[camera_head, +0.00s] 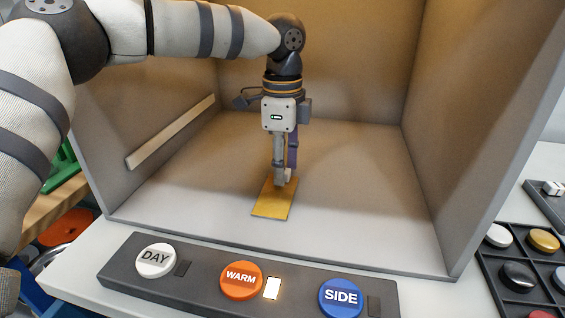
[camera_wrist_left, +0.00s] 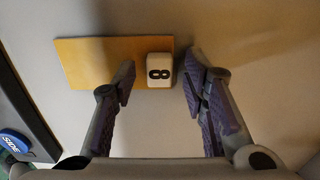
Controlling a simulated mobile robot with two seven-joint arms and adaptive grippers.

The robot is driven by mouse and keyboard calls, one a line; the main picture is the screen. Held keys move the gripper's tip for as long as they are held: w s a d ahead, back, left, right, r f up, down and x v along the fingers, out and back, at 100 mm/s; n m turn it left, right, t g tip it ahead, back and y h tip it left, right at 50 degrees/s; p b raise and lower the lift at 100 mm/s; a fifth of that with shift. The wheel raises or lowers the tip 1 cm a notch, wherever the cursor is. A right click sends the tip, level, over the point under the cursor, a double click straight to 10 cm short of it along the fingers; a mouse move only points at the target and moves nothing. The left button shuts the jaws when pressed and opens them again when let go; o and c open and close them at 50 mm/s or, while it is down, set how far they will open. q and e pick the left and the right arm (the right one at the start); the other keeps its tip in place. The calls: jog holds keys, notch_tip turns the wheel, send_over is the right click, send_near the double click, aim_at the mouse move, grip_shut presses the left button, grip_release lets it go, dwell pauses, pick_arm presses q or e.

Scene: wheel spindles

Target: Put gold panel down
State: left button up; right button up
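The gold panel (camera_head: 271,204) appears to lie flat on the floor of the grey booth. In the left wrist view the gold panel (camera_wrist_left: 95,62) has a white block marked 8 (camera_wrist_left: 160,72) at its right end. My left gripper (camera_head: 284,180) points straight down over the panel's far end, and its fingers partly hide that end in the head view. In the left wrist view my left gripper (camera_wrist_left: 160,64) is open, one finger on each side of the white block, with gaps showing. My right gripper is not in view.
The booth's walls (camera_head: 460,120) enclose the floor on both sides and behind. In front is a dark button bar (camera_head: 205,277) with DAY, WARM and SIDE buttons; the light beside WARM is lit. A tray of discs (camera_head: 500,258) stands at right. The booth floor around the panel is clear.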

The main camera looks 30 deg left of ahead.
pick_arm(q)
notch_tip(320, 180, up, 12)
dwell(0.3)
